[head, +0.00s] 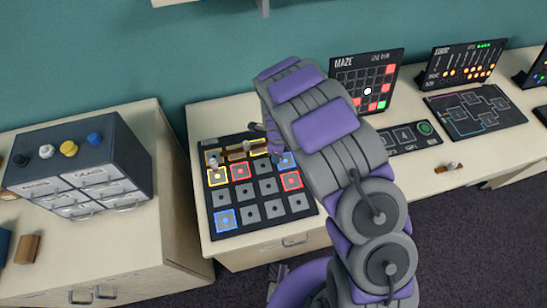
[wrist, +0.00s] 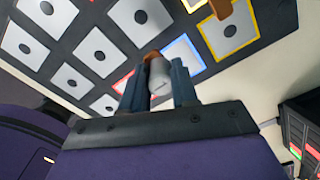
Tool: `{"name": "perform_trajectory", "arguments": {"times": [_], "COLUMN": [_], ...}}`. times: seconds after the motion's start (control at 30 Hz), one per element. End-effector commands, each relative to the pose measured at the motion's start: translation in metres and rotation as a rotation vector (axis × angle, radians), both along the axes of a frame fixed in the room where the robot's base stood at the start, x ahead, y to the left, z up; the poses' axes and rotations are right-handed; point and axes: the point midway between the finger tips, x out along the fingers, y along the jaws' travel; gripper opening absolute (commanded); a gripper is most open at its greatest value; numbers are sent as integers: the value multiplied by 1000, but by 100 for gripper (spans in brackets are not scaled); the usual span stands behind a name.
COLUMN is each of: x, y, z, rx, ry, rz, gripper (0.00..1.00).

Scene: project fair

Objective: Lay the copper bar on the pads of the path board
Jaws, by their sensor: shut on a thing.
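The path board (head: 283,222) is a dark panel with grey square pads, some outlined in yellow, red and blue. Near its back edge are yellow-outlined slots with copper-coloured pieces. A grey knob (head: 213,162) stands at its back left. My gripper (head: 258,127) is above the board's back edge, partly hidden by my arm. In the wrist view, my gripper (wrist: 160,85) is shut on the grey handle of the copper bar (wrist: 153,56); little copper shows. Blue- and yellow-outlined pads (wrist: 230,35) lie beyond it, with another copper piece (wrist: 222,8). I cannot tell whether the held bar touches the board.
A dark drawer unit (head: 100,160) with coloured knobs stands on the left table. Behind my arm is a maze panel (head: 366,80). Further right are a logic panel (head: 463,64) and a dark board (head: 475,110). A small white-and-copper piece (head: 449,167) lies on the table.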

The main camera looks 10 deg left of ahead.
Motion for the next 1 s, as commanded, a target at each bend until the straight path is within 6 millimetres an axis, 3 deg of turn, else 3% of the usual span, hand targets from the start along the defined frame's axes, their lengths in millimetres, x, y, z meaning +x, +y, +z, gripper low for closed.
{"name": "perform_trajectory", "arguments": {"times": [0.27,0.5,0.83,0.87,1.0], "x": [5,5,5,5,5], "y": [15,14,13,13,13], "z": [-7,-36,-39,-39,-38], "rx": [-3,-3,-2,-1,-2], "ry": [1,3,1,1,1], "rz": [0,0,-1,-1,0], "gripper": [0,0,0,31,44]}}
